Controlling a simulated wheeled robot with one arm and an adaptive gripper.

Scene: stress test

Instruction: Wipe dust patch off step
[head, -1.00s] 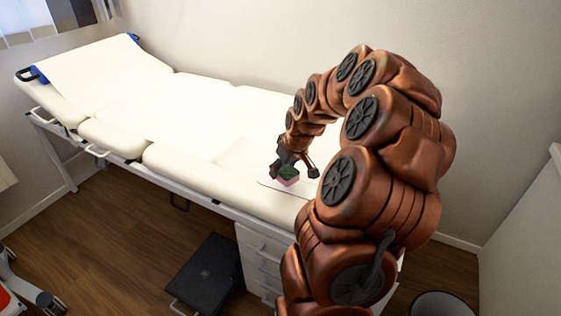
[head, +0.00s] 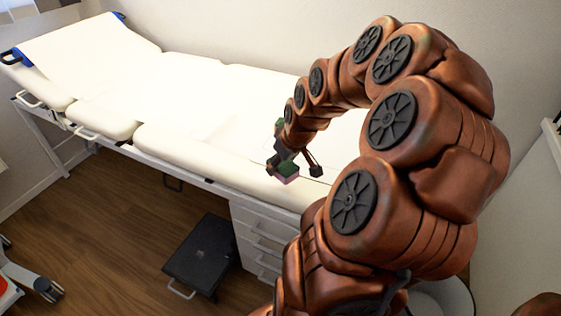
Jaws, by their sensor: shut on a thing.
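My gripper (head: 294,171) is shut on a small sponge (head: 287,172) with a green upper part and a pink lower face. It holds the sponge over the front edge of the white examination couch, at the middle of the head view. The step (head: 204,250) is a low black stool with a metal handle. It stands on the floor in front of the couch, below and left of my gripper. I cannot make out a dust patch on its dark top.
The long white couch (head: 190,100) runs along the back wall. A white drawer unit (head: 256,240) stands under it, right beside the step. Wooden floor (head: 110,230) lies clear left of the step. A wheeled metal foot (head: 45,288) is at the lower left.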

